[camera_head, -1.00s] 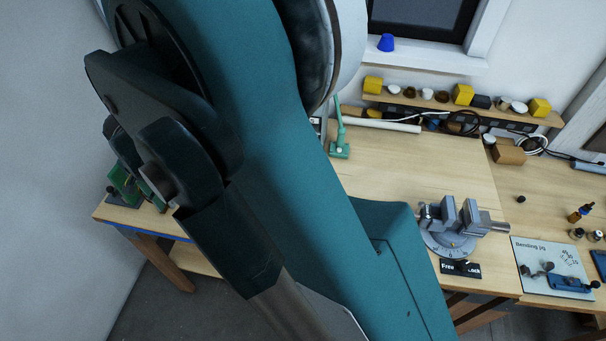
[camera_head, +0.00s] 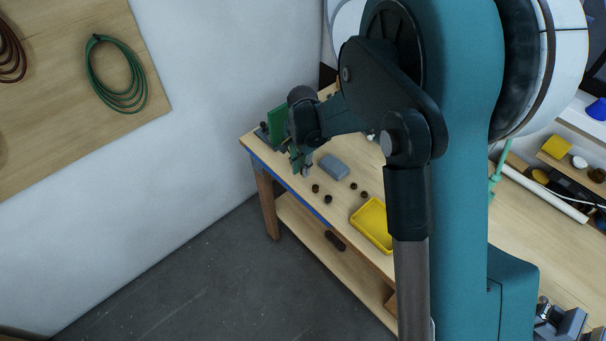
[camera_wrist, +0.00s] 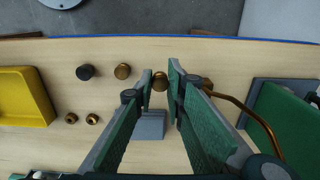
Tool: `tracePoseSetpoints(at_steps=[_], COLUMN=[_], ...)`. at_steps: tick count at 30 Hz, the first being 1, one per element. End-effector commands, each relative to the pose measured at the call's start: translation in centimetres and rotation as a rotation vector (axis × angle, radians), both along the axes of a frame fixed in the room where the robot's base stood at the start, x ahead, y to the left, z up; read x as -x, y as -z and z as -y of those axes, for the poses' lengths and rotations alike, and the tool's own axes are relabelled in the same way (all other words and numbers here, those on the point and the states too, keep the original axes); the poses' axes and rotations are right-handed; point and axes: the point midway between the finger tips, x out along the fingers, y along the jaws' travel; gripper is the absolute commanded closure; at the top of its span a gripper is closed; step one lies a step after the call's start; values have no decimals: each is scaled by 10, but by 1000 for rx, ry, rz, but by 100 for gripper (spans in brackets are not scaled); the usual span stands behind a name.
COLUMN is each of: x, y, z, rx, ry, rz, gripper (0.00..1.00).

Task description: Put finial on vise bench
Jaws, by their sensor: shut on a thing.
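My gripper (camera_wrist: 160,84) is shut on a small round brass finial (camera_wrist: 160,78) between its fingertips. It is over the blue-edged bench (camera_wrist: 225,62); I cannot tell whether the finial touches the wood. In the head view my gripper (camera_head: 302,172) is near that bench's left end, and the finial is too small to make out. The grey vise (camera_head: 566,326) shows partly at the lower right, cut off by the frame, on the wooden vise bench (camera_head: 540,228). My arm hides part of the benches.
A dark knob (camera_wrist: 85,72), a brass knob (camera_wrist: 122,71) and two small brass pieces (camera_wrist: 71,118) lie left of my gripper. A yellow tray (camera_wrist: 22,97) is farther left. A grey block (camera_wrist: 150,126) is close by. A green fixture (camera_wrist: 285,115) stands right, near a bent brass rod (camera_wrist: 245,108).

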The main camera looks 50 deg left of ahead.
Motion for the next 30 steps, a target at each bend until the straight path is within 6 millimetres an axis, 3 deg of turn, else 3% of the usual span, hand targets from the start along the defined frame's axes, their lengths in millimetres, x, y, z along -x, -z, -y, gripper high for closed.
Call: tracePoseSetpoints(at_steps=[11,22,30], x=[0,0,0], y=[3,33,38], z=[0,0,0], rx=[0,0,0], ry=[0,0,0], rz=[0,0,0], gripper=[94,94,94])
